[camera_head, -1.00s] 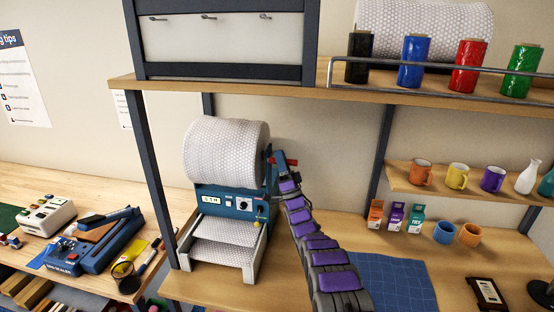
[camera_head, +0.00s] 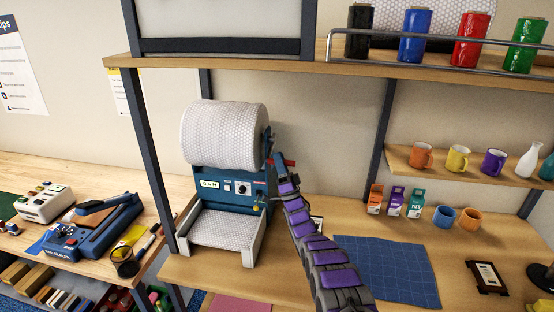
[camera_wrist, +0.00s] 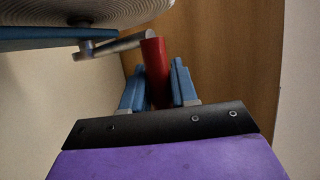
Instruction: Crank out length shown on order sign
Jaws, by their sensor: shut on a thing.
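The blue dispenser (camera_head: 222,184) stands on the wooden bench with a large white bubble-wrap roll (camera_head: 222,134) on top. A sheet of wrap lies in its tray (camera_head: 222,228). A small display (camera_head: 210,184) on its front is too small to read surely. The crank's red handle (camera_wrist: 155,70) sits between the blue fingers of my gripper (camera_wrist: 158,88), which is shut on it. In the head view my gripper (camera_head: 280,165) is at the machine's right side, partly hidden by my arm. I cannot make out an order sign.
A blue cutting mat (camera_head: 385,272) lies right of the machine. Small cartons (camera_head: 395,200) and mugs (camera_head: 445,216) stand behind it. A shelf (camera_head: 330,62) with coloured rolls runs above. A blue sealer (camera_head: 95,228) is on the left bench.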

